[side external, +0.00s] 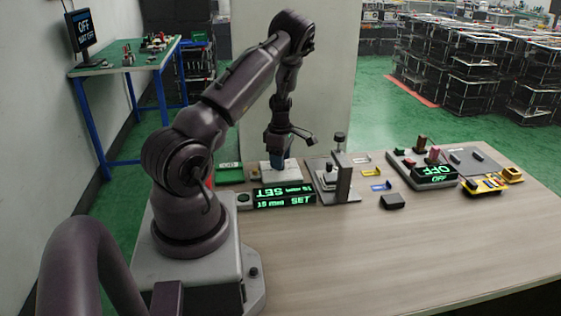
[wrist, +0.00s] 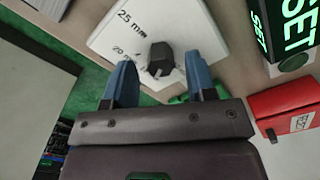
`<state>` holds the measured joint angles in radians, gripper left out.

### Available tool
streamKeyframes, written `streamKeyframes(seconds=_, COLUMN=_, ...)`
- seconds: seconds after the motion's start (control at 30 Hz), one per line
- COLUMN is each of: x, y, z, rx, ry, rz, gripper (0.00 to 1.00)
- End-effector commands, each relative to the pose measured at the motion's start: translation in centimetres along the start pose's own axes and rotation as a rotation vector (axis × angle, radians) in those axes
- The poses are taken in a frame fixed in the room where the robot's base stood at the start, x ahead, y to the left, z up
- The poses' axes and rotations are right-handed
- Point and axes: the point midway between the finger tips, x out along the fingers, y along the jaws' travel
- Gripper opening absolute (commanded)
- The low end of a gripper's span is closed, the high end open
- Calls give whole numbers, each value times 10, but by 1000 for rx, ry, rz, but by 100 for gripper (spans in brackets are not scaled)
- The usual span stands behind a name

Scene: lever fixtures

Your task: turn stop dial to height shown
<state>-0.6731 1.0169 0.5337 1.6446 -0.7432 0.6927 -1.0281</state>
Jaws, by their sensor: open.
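The stop dial is a small dark knob (wrist: 161,60) on a white plate (wrist: 108,38). The plate reads "25 mm", with another mark that looks like "20" below it. My gripper (wrist: 160,64) is open, its two blue fingers on either side of the knob in the wrist view; I cannot tell whether they touch it. In the side external view my gripper (side external: 277,162) points down at the white plate (side external: 291,175), and the knob is hidden there. A black display (side external: 284,196) in front of the plate shows green text with "SET" and what looks like "15 mm".
A grey upright fixture (side external: 343,180) stands just right of the display. A red box (wrist: 292,112) is beside the plate. The front of the table is clear.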

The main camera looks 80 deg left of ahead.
Motion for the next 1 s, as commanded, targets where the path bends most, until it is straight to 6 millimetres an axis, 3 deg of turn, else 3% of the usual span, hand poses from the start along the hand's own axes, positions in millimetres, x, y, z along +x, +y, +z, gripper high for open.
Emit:
streamKeyframes(seconds=0.3, x=-70, y=0, z=1, rx=1, ry=-3, rz=4, gripper=51)
streamKeyframes(seconds=0.5, x=-103, y=0, z=1, rx=1, ry=-2, rz=3, gripper=51)
streamKeyframes(seconds=0.7, x=-116, y=0, z=0, rx=-1, ry=-1, rz=1, gripper=51)
streamKeyframes(seconds=1.0, x=-117, y=0, z=0, rx=-1, ry=-1, rz=0, gripper=51)
